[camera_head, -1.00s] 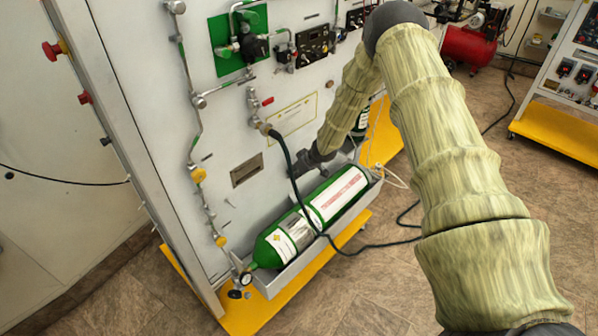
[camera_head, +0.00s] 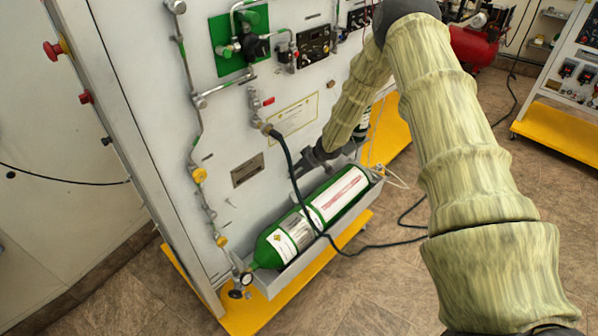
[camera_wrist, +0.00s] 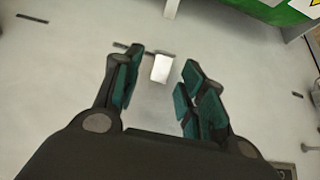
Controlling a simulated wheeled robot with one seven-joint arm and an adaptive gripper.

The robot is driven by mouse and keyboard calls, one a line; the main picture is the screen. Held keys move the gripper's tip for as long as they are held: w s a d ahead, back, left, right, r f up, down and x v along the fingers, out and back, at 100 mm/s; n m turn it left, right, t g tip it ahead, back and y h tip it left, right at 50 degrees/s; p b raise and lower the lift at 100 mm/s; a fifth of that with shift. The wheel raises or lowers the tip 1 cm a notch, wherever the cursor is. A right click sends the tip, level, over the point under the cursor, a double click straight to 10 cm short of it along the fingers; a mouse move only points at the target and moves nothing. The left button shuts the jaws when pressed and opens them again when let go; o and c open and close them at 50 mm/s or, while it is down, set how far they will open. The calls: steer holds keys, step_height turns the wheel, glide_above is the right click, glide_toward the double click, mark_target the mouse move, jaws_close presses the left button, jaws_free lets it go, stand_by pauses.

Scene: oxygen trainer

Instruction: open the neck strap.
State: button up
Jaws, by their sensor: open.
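The green cylinder (camera_head: 315,217) with white labels lies in a grey trough at the foot of the panel. In the wrist view, a small silver-white plate (camera_wrist: 161,68) with a dark bar beside it shows on a pale surface, between and beyond the fingertips. I cannot tell for sure whether it belongs to the neck strap. My gripper (camera_wrist: 156,80) is open and empty, its green-padded fingers spread on either side of the plate in the picture. In the head view my gripper (camera_head: 306,162) is small and dark, close to the panel above the cylinder.
A dark hose (camera_head: 285,150) hangs from the panel and crosses the cylinder. A gauge and valve (camera_head: 242,284) sit at the near end. A green edge (camera_wrist: 275,12) fills the upper right of the wrist view. Yellow base plates (camera_head: 245,318) edge the floor.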

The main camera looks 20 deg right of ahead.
steer(key=v, duration=0.9)
steer(key=shift+r, duration=0.2)
steer(key=shift+s+d, duration=0.1)
steer(key=s+a+f+m+g, duration=0.1)
steer(key=s+a+f, duration=0.4)
steer(key=s, duration=0.3)
steer(key=s+a+f+m+g, duration=0.1)
steer(key=s+a+f, duration=0.4)
steer(key=s, duration=0.4)
steer(key=s+a+f+m+g, duration=0.1)
steer(key=s+a+f, duration=0.45)
steer(key=s, duration=0.25)
steer(key=s+f+m+g+h+b, duration=0.1)
steer(key=s+f+g+h, duration=0.1)
steer(key=s, duration=2.3)
steer(key=shift+a+f+m+g+h, duration=0.3)
steer(key=shift+f+m+g, duration=0.15)
steer(key=shift+g, duration=0.25)
steer(key=shift+s, duration=0.15)
